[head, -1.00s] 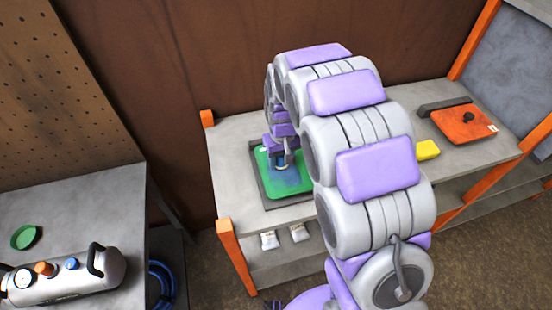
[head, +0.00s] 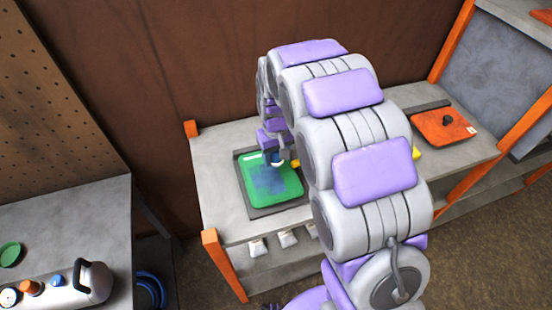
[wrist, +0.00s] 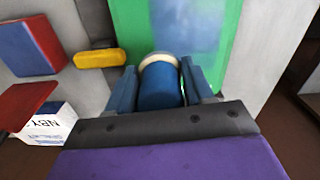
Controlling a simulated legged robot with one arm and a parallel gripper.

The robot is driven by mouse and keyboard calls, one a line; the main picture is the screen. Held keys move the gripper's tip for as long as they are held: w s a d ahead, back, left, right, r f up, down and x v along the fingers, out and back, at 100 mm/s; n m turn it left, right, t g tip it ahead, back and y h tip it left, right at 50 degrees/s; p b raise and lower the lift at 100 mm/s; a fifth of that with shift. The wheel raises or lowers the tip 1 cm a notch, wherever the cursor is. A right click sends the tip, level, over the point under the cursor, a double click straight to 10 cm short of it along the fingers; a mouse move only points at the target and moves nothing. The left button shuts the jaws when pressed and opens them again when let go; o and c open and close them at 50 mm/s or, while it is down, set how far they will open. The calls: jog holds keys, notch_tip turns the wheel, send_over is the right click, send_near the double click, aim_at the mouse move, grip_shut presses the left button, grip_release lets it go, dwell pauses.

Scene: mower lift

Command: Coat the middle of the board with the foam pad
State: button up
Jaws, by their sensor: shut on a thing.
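The green board (head: 287,198) lies on a dark tray (head: 247,190) on the grey bench, and its green also shows in the wrist view (wrist: 128,25). An uneven blue patch (head: 268,182) covers much of its middle, with green around it. My gripper (wrist: 160,85) is shut on the foam pad's blue handle (wrist: 160,88). The cream pad end (wrist: 158,60) points away from my wrist. In the head view my gripper (head: 275,153) is over the board's back part. I cannot tell whether the pad touches the board.
A yellow block (wrist: 100,58) lies beside the board. An orange slab with a black knob (head: 443,128) lies farther right on the bench. White items (head: 258,247) sit on the lower shelf. A table at left holds a grey canister (head: 85,285) and a green dish (head: 10,254).

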jog(key=shift+a+r, duration=0.15)
jog(key=shift+r, duration=0.3)
jog(key=shift+w+r, duration=0.15)
jog(key=shift+r, duration=0.15)
jog(key=shift+d+r+p, duration=0.35)
jog(key=shift+d+r, duration=0.1)
jog(key=shift+r, duration=0.2)
jog(key=shift+d+r+p, duration=0.3)
jog(key=shift+d+r, duration=0.1)
jog(key=shift+r, duration=0.2)
jog(key=shift+a, duration=0.85)
jog(key=shift+d, duration=0.15)
